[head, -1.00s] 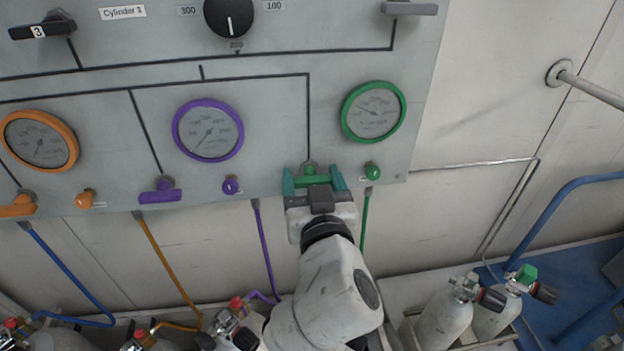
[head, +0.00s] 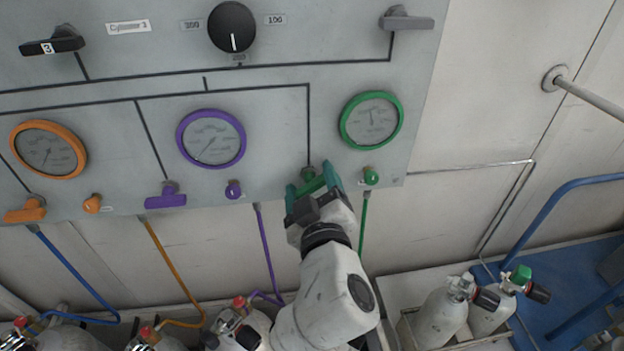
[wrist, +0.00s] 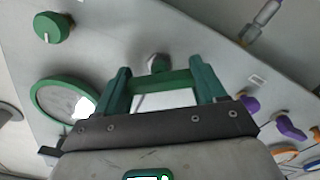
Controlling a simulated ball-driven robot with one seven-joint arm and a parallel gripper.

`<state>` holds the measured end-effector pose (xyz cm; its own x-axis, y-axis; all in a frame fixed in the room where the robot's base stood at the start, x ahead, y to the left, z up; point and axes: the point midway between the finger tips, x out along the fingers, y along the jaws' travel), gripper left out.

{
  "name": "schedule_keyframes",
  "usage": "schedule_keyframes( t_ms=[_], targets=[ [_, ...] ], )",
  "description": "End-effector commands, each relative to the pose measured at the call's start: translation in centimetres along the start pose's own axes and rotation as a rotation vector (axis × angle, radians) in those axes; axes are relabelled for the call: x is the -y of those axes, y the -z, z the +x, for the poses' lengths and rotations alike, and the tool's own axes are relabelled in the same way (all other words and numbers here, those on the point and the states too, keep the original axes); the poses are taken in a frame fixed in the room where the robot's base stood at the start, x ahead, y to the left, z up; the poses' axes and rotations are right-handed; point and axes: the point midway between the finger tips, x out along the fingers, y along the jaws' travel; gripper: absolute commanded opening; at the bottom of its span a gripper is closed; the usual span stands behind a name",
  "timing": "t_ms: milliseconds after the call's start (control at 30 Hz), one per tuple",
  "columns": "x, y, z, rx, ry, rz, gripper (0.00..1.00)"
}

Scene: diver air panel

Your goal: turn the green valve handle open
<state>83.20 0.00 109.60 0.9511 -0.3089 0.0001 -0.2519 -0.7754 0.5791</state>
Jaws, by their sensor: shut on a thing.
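The green valve handle (head: 313,185) sits at the bottom of the panel, below the end of a black line and left of the green gauge (head: 371,119). My gripper (head: 315,187) has its teal fingers at the two ends of the handle and is shut on it. The handle and gripper are tilted, right side higher in the head view. In the wrist view the handle (wrist: 163,82) is a green bar between the fingers, under its grey hub nut. The fingers partly hide the handle in the head view. The green gauge's needle points roughly up.
A small green knob (head: 371,176) sits close right of the gripper. The purple handle (head: 166,196) and purple knob (head: 233,189) are to the left. Hoses hang below the panel, and cylinders (head: 443,316) stand at the lower right.

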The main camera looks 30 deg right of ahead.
Motion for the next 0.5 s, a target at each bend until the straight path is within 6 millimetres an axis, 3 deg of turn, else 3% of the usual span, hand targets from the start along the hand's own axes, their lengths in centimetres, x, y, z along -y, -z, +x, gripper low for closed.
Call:
schedule_keyframes(
  t_ms=[500],
  targets=[
    [0.0, 0.12, -0.02, 0.002, 0.003, -0.481, 0.4]
  ],
)
